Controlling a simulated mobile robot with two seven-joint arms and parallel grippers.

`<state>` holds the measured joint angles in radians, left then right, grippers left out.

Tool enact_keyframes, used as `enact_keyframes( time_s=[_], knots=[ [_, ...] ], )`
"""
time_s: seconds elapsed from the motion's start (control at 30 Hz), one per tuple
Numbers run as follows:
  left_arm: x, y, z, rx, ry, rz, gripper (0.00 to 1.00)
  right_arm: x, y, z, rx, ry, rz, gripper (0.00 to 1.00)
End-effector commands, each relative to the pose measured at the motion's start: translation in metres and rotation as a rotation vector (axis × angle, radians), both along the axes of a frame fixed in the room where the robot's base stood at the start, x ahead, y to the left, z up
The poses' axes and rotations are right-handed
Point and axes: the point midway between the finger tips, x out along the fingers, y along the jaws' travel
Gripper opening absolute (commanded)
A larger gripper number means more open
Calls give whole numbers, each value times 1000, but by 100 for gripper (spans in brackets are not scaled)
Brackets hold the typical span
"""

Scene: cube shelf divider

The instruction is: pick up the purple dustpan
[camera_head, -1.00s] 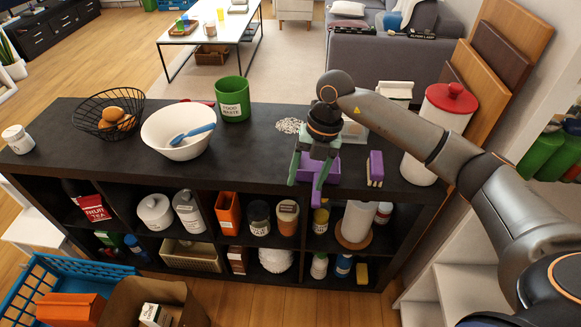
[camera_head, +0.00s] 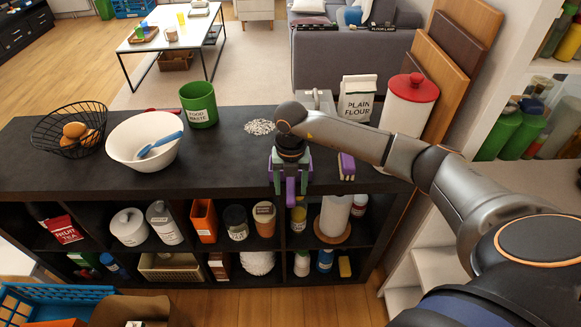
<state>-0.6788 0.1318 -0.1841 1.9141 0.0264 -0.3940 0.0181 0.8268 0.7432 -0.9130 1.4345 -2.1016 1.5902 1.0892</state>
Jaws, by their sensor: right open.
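The purple dustpan (camera_head: 290,189) is on the dark shelf top near its front edge, mostly hidden behind and under my right gripper. My right gripper (camera_head: 291,186) points down over it with green fingers apart. A narrow purple part shows between the two fingers. I cannot tell whether the fingers touch it. A purple brush (camera_head: 346,166) with pale bristles lies just right of the gripper. My left gripper is not in view.
A patch of pale crumbs (camera_head: 259,127) lies behind the gripper. A white bowl (camera_head: 144,141) and a green food-waste bin (camera_head: 198,104) stand to the left. A flour bag (camera_head: 357,98) and a red-lidded canister (camera_head: 408,103) stand at the right. Cutting boards (camera_head: 455,60) lean behind.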

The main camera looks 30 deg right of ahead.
Motion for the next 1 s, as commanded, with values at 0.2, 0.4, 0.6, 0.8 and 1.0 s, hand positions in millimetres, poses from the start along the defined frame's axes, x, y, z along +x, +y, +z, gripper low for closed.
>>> enact_keyframes(
  time_s=[0.2, 0.4, 0.6, 0.8, 1.0],
  knots=[
    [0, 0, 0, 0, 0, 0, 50, 0, 0, -20, 1, 1, -1, 65],
    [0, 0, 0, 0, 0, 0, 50, 0, 0, -20, 0, 0, 0, 65],
    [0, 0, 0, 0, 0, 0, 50, 0, 0, -20, 1, -1, 0, 44],
    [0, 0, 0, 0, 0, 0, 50, 0, 0, -20, 1, -1, 0, 21],
    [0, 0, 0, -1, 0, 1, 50, 0, 0, -20, 1, -1, 0, 0]
  ],
)
